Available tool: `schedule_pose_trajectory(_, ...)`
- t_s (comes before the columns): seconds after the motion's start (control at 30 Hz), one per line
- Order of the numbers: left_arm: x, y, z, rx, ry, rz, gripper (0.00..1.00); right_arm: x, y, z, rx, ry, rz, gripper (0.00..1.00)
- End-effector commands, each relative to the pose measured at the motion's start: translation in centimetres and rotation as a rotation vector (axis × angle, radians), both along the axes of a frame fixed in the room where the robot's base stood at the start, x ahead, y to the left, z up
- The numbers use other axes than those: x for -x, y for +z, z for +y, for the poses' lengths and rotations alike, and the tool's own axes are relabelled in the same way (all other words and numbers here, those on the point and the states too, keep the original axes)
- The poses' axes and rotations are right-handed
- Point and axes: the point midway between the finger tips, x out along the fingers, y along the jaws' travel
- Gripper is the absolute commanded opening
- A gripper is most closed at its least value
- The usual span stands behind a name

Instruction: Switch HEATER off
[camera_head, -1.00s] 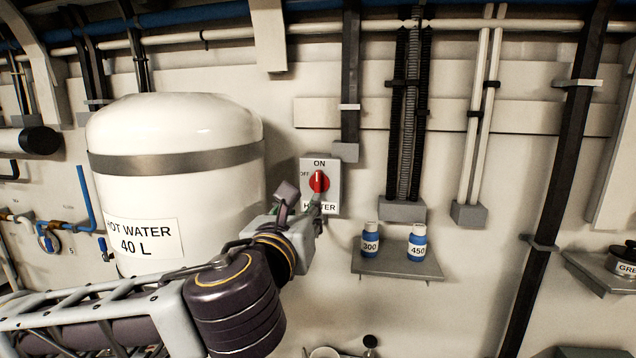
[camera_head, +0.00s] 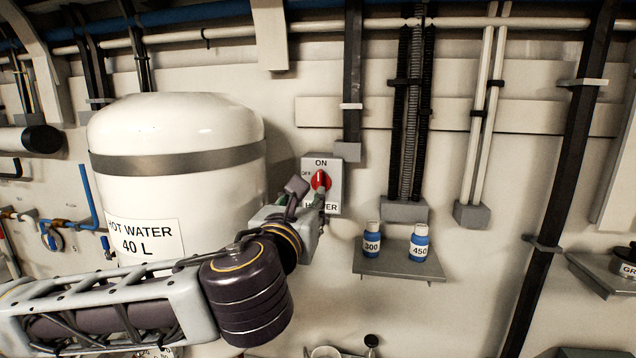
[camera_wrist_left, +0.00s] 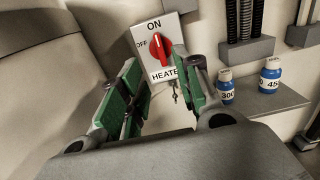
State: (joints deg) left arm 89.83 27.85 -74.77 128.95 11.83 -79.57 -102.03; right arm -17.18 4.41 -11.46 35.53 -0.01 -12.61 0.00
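The HEATER switch box (camera_head: 334,172) is a grey-white plate on the wall with ON at the top and OFF at the left. Its red knob (camera_head: 321,181) has a pointer that stands roughly upright, toward ON; it also shows in the left wrist view (camera_wrist_left: 159,47). My left gripper (camera_head: 308,192) is at the lower left of the plate and hides part of the HEATER label. In the left wrist view my left gripper (camera_wrist_left: 153,88) is open, its green-padded fingers apart with the knob beyond the gap between their tips. My right gripper is not in view.
A white hot water tank (camera_head: 175,185) stands left of the switch, close to my left arm. A small shelf (camera_head: 398,264) at the lower right holds blue bottles marked 300 (camera_head: 372,240) and 450 (camera_head: 419,243).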

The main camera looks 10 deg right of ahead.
Motion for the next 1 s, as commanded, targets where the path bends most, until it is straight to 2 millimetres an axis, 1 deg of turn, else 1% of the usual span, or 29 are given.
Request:
schedule_pose_trajectory(0.27,-2.8,0.2,-1.1,0.0,0.001,0.001,0.33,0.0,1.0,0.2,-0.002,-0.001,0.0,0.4)
schedule_pose_trajectory(1.0,-9.7,0.2,-4.0,0.001,0.001,0.0,0.33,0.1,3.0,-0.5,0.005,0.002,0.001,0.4)
